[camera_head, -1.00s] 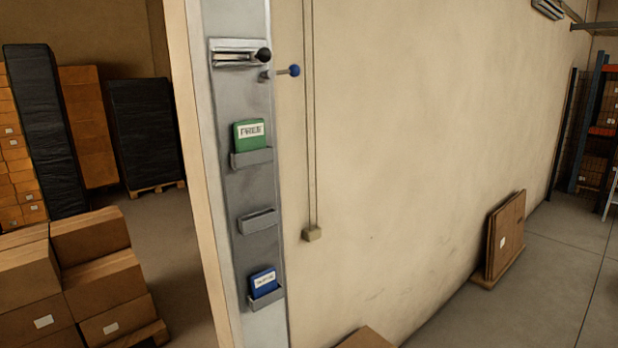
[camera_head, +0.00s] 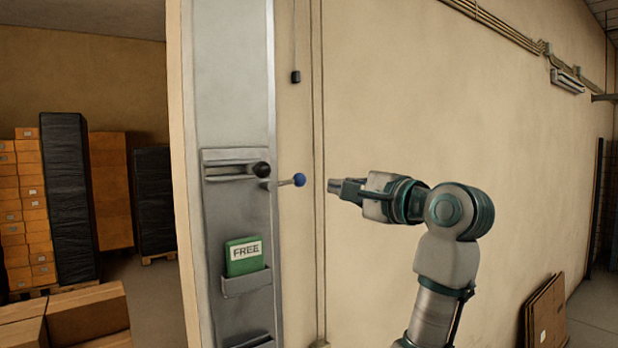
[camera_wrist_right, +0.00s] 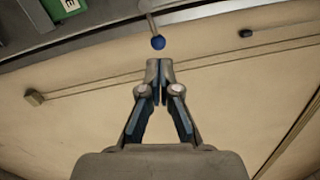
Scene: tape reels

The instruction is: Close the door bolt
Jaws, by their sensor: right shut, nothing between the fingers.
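The door bolt (camera_head: 228,171) is set in a slot on a grey metal panel, with a black knob (camera_head: 261,169) at the slot's right end. Just below it, a rod with a blue ball (camera_head: 299,180) sticks out from the panel. The blue ball also shows in the right wrist view (camera_wrist_right: 158,42). My right gripper (camera_head: 331,186) is shut and empty, to the right of the blue ball and apart from it. In the right wrist view its closed fingertips (camera_wrist_right: 160,64) point at the blue ball. My left gripper is not in view.
A green "FREE" card (camera_head: 243,256) sits in a holder (camera_head: 246,284) below the bolt. A dark pendant (camera_head: 295,77) hangs on the beige wall. Cardboard boxes (camera_head: 88,312) stand left of the panel. Flat cartons (camera_head: 545,315) lean on the wall at right.

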